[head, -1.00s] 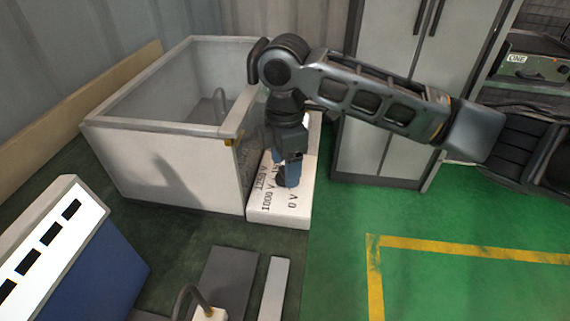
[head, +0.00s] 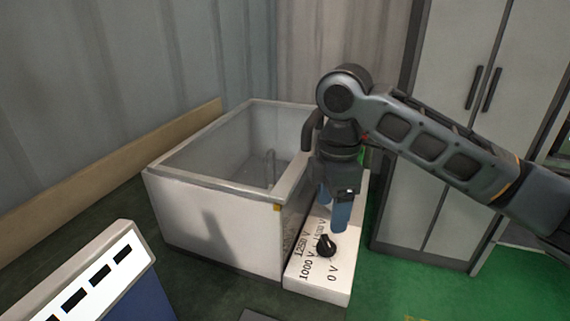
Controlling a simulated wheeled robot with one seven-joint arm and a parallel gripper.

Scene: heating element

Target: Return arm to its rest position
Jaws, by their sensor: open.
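My gripper (head: 333,212) is open and empty, pointing down in the head view. It is just above and behind a black rotary knob (head: 325,245) and looks apart from it. The knob sits on a white control panel (head: 318,285) with printed labels, among them 1000 V and 0 V. Part of the panel is hidden behind the gripper. My arm (head: 440,150) reaches in from the right, bent at a round joint above the gripper.
A white open-topped tank (head: 215,235) stands directly left of the panel. Grey cabinets (head: 450,120) stand behind my arm at right. A blue and white unit (head: 100,285) is at the lower left. Green floor (head: 405,295) is clear at the lower right.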

